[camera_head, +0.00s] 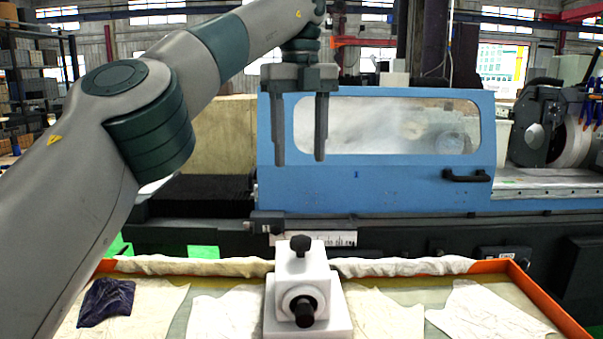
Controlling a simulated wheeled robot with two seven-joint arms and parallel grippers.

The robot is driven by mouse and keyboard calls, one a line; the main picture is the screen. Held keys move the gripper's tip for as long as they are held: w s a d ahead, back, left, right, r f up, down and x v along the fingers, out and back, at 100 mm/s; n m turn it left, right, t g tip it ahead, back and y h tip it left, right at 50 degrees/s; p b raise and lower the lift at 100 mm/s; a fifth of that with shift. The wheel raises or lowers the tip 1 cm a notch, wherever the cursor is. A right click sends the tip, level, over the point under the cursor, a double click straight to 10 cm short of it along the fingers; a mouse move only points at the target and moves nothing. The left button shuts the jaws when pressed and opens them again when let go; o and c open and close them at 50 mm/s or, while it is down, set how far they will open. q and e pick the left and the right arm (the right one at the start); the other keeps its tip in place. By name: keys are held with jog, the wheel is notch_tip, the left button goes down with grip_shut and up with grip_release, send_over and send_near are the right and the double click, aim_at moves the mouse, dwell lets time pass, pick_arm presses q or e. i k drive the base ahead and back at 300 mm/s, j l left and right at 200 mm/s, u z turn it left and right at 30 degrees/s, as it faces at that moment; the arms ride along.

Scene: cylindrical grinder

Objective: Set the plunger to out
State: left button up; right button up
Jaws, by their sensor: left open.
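A white block-shaped fixture (318,265) stands on a wider white base in the middle of the cloth-covered tray. A black knob (300,243) sticks up from its top. A black plunger (304,311) sits in a round collar on its front face and points toward me. How far the plunger stands out is hard to judge. My left gripper (300,160) hangs above the fixture with its two fingers pointing down. It is open, empty and clear of the fixture. My right gripper is not in view.
The tray (535,295) has an orange rim and holds white cloths (485,312) and a dark purple cloth (106,302). The blue grinder (375,185) with its window and black handle (466,176) stands behind. The space between gripper and fixture is free.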

aim_at(304, 317)
jog(key=k, duration=1.45)
